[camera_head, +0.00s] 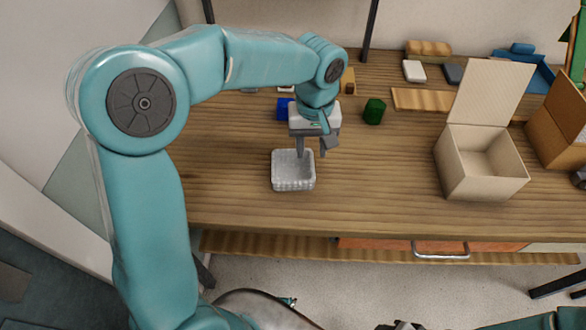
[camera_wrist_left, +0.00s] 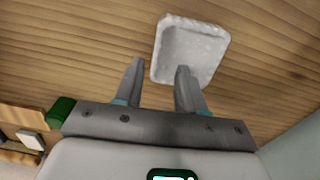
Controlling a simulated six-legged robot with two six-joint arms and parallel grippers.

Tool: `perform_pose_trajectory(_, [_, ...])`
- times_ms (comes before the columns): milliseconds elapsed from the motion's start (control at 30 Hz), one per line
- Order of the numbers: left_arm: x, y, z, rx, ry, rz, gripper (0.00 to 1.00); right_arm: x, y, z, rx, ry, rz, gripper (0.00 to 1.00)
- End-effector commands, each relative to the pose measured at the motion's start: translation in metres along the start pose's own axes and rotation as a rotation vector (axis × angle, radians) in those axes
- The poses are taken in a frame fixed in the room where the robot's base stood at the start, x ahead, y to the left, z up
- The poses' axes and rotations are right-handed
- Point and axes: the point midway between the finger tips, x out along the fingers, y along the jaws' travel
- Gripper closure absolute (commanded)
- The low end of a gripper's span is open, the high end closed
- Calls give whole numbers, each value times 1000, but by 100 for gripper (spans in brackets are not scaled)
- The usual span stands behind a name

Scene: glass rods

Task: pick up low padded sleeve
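The low padded sleeve (camera_head: 293,183) is a pale grey, quilted, open-topped tray-like box standing on the wooden table. It also shows in the left wrist view (camera_wrist_left: 188,48), just beyond the fingertips. My left gripper (camera_head: 311,154) is open and empty, above and slightly behind the sleeve's far right side. In the left wrist view the two fingers (camera_wrist_left: 160,68) are spread apart; the right one overlaps the sleeve's near edge in the picture. I cannot tell whether it touches. A dark part at the bottom edge of the head view may be my right gripper, mostly cut off.
A blue block (camera_head: 283,110) and a dark green cylinder (camera_head: 374,111) stand behind the gripper. An open cream box (camera_head: 481,180) with a raised lid is at the right, beside a brown carton (camera_head: 560,125). The table between sleeve and cream box is clear.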

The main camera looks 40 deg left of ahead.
Motion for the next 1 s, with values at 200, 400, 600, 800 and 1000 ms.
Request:
perform_pose_trajectory(200, [18,1,-1,1,-1,-1,61,1,0,0,0,0,0,57])
perform_pose_trajectory(400, [50,5,-2,0,-2,-2,61,0,0,0,0,0,0,57])
perform_pose_trajectory(600, [66,5,-4,0,0,0,61,0,0,0,0,0,0,57])
perform_pose_trajectory(800, [65,5,-4,0,1,1,67,0,0,0,0,0,0,57])
perform_pose_trajectory(1000, [65,5,-4,0,1,1,100,0,0,0,0,0,0,57])
